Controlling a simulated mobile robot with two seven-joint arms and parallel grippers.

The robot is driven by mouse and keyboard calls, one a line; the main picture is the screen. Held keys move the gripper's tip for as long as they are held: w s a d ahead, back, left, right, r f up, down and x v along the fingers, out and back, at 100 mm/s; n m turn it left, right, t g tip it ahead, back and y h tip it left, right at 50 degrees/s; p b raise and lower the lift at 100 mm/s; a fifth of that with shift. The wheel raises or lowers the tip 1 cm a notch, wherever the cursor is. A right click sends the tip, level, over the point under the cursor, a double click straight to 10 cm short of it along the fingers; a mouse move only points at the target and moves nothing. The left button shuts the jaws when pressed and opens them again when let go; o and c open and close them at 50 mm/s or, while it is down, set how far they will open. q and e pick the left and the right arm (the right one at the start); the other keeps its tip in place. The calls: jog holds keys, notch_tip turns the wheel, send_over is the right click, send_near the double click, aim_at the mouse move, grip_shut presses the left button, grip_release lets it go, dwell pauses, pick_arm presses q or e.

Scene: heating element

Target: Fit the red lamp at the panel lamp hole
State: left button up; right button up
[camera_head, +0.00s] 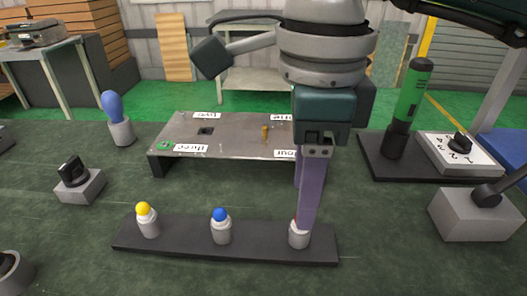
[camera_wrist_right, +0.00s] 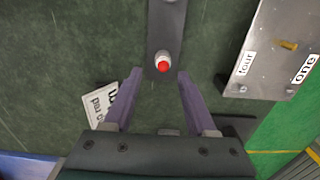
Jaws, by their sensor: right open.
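The red lamp (camera_wrist_right: 162,66) stands upright in the dark strip, its red top and pale collar visible in the right wrist view. In the head view its pale base (camera_head: 299,239) shows at the strip's right end, with the red top hidden behind a finger. My right gripper (camera_head: 304,222) points down at this lamp. In the wrist view the open right gripper (camera_wrist_right: 160,73) has the lamp between its fingertips, with gaps on both sides. The metal panel (camera_head: 235,143) stands behind the strip; which opening is the lamp hole is unclear. My left gripper is not in view.
The dark strip (camera_head: 185,243) also holds a yellow lamp (camera_head: 147,219) and a blue lamp (camera_head: 221,226). A black-knobbed block (camera_head: 79,183) is at left. A green cylinder (camera_head: 411,95) and a numbered dial (camera_head: 459,151) are at right.

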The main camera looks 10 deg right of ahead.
jog(key=f, duration=0.4)
jog(key=shift+w+d+f, duration=0.2)
jog(key=shift+f, duration=0.05)
jog(key=shift+c, duration=0.4)
grip_shut()
